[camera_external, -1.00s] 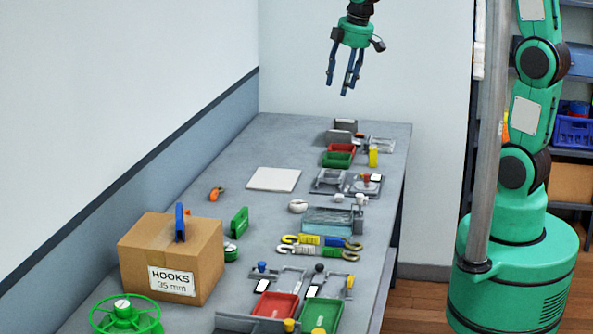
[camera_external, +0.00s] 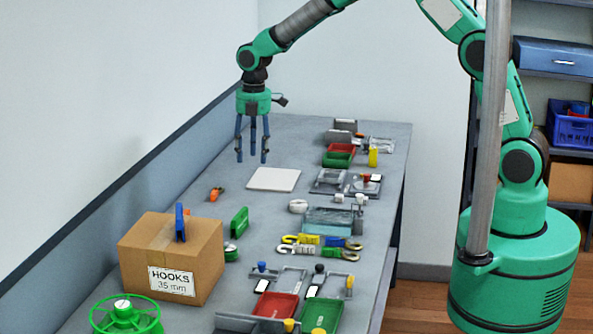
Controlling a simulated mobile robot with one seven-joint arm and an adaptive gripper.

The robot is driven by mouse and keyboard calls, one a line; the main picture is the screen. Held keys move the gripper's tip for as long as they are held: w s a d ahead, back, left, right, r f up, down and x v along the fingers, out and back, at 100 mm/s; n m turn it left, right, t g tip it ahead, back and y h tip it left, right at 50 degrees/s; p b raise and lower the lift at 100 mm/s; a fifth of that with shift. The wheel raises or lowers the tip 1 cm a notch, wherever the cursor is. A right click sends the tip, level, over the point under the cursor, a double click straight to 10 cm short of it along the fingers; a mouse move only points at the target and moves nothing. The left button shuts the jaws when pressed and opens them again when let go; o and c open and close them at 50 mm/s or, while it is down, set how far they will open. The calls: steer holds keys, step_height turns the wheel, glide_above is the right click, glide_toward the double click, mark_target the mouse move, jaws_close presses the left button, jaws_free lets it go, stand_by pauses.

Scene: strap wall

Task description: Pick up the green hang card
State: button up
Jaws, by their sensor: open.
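The green hang card (camera_external: 239,222) stands on edge on the grey bench, just right of the cardboard box and behind a small green reel (camera_external: 231,252). My gripper (camera_external: 252,160) points straight down above the bench, with its blue fingers spread open and empty. In the picture it is above and slightly right of the green card, apart from it, near the back-left corner of the white square pad. Nothing hides the card's upper part.
A cardboard box (camera_external: 150,244) marked HOOKS, with a blue card (camera_external: 180,222) on top, stands left of the card. An orange item (camera_external: 216,193) and a white pad (camera_external: 273,179) lie behind it. Hooks, trays and clear boxes crowd the bench's right side.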

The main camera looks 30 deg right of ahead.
mark_target(237, 220)
steer(key=a+f+n, duration=0.2)
steer(key=a+f, duration=0.3)
steer(key=f, duration=0.2)
steer(key=shift+a+n+g, duration=0.3)
steer(key=shift+f, duration=0.1)
steer(key=shift+f, duration=4.2)
steer(key=shift+s+f+b, duration=0.1)
steer(key=shift+f+b, duration=0.2)
steer(key=shift+f, duration=2.3)
steer(key=shift+c, duration=0.2)
steer(key=c, duration=0.8)
